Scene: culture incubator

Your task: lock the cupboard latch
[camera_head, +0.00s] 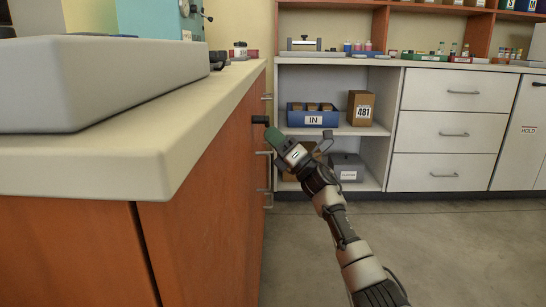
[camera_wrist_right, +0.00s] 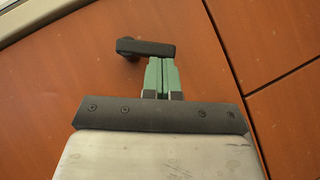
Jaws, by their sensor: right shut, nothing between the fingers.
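The cupboard latch (camera_head: 260,119) is a small black lever on the orange-brown wooden cupboard front (camera_head: 205,190), below the pale worktop. In the right wrist view the latch (camera_wrist_right: 142,47) is a black bar with a thicker rounded end at left, lying roughly crosswise in the picture. My right gripper (camera_head: 272,135) is shut and empty. Its green fingertips (camera_wrist_right: 160,66) are right at the free end of the bar; I cannot tell if they touch it. My left gripper is not in view.
Metal bar handles (camera_head: 265,154) stick out from the cupboard front near the gripper. A grey slab (camera_head: 100,80) rests on the worktop (camera_head: 190,135). Behind stand open shelves with a blue IN bin (camera_head: 313,119), a 481 box (camera_head: 360,108) and white drawers (camera_head: 450,132). The floor at right is clear.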

